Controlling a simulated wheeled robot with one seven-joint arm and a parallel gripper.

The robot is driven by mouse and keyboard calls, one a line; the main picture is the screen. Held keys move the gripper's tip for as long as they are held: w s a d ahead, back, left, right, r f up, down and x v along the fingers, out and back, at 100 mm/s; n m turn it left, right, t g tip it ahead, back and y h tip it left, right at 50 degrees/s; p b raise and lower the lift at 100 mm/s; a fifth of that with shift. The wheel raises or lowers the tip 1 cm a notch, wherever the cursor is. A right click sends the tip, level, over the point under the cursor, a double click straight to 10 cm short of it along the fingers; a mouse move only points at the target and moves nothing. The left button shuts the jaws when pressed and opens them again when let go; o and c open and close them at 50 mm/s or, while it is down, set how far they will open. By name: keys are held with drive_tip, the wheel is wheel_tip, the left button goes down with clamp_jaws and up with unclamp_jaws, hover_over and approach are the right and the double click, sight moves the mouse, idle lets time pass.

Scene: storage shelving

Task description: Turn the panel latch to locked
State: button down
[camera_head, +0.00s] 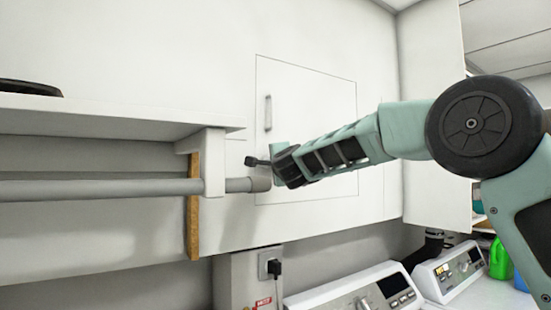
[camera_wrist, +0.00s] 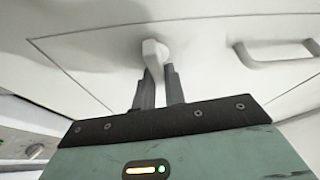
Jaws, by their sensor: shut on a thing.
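The white wall panel (camera_head: 310,95) is flush in the wall, with a thin outline and a grey bar handle (camera_head: 268,113) near its left edge. My gripper (camera_head: 252,161) is at the left part of the panel, below the handle. In the wrist view the panel latch (camera_wrist: 154,50) is a small white knob with a short lever. My gripper's two dark fingers (camera_wrist: 158,85) are shut on the latch's lever. The handle also shows to the right of the latch in the wrist view (camera_wrist: 280,55). In the head view my gripper hides the latch.
A white shelf (camera_head: 100,112) with a grey rod (camera_head: 100,188) under it reaches close to my gripper from the left. A wall outlet with a black plug (camera_head: 273,267) is below. White appliances (camera_head: 360,290) and a green bottle (camera_head: 499,258) stand at the lower right.

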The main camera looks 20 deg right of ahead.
drive_tip(key=shift+m+g+p, duration=0.3)
drive_tip(key=shift+m+p, duration=0.2)
drive_tip(key=shift+m, duration=0.3)
drive_tip(key=c, duration=1.5)
unclamp_jaws()
drive_tip(key=shift+d, duration=0.1)
drive_tip(key=shift+o, duration=0.2)
drive_tip(key=shift+s+f, duration=0.1)
drive_tip(key=s+a+b, duration=0.1)
drive_tip(key=s+b, duration=0.4)
drive_tip(key=s, duration=1.2)
drive_tip(key=shift+a+b, duration=0.25)
drive_tip(key=shift+b, duration=0.15)
